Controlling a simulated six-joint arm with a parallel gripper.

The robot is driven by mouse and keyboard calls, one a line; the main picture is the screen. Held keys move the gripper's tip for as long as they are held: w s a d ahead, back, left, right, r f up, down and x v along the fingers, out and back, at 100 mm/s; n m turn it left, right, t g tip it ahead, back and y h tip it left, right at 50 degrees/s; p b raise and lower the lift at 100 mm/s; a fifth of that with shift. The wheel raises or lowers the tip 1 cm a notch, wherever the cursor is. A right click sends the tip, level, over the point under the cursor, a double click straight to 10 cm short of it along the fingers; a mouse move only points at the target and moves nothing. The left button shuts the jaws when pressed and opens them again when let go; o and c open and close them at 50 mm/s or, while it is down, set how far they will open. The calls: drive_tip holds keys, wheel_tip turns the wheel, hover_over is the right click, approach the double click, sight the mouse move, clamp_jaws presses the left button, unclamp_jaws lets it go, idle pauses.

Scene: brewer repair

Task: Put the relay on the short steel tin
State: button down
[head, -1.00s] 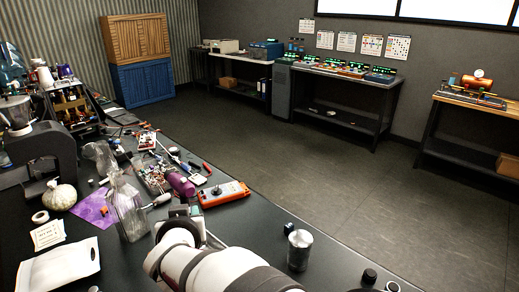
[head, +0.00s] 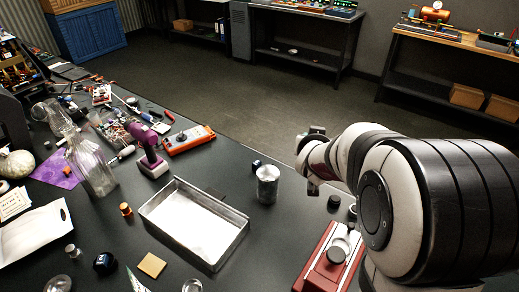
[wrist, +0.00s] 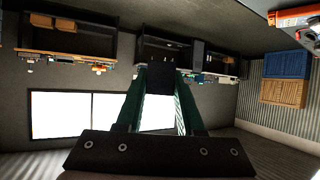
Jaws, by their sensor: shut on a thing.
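My gripper (head: 312,160) is raised on the right of the head view, beyond and to the right of the steel tin. In the wrist view its two green-sided fingers (wrist: 160,98) are closed on a dark block, which I take to be the relay (wrist: 160,77). The block sits at the fingertips, and its face shows no detail. The steel tin (head: 267,186), a grey metal cylinder, stands upright on the black bench. The held block is apart from the tin. In the head view I cannot clearly tell the block from the gripper.
A shallow metal tray (head: 200,212) lies left of the tin. A small dark block (head: 256,165) sits close behind the tin. A red device (head: 328,258) and dark knobs (head: 334,202) are at the right.

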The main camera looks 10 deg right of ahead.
drive_tip(key=shift+f, duration=0.9)
drive_tip(key=shift+w+a+f, duration=0.1)
drive_tip(key=shift+f, duration=0.25)
hover_over(268, 172)
wheel_tip(268, 172, down, 7)
drive_tip(key=shift+w+f, duration=0.1)
drive_tip(key=shift+f, duration=1.9)
drive_tip(key=c, duration=0.5)
unclamp_jaws()
drive_tip(key=shift+f, duration=0.1)
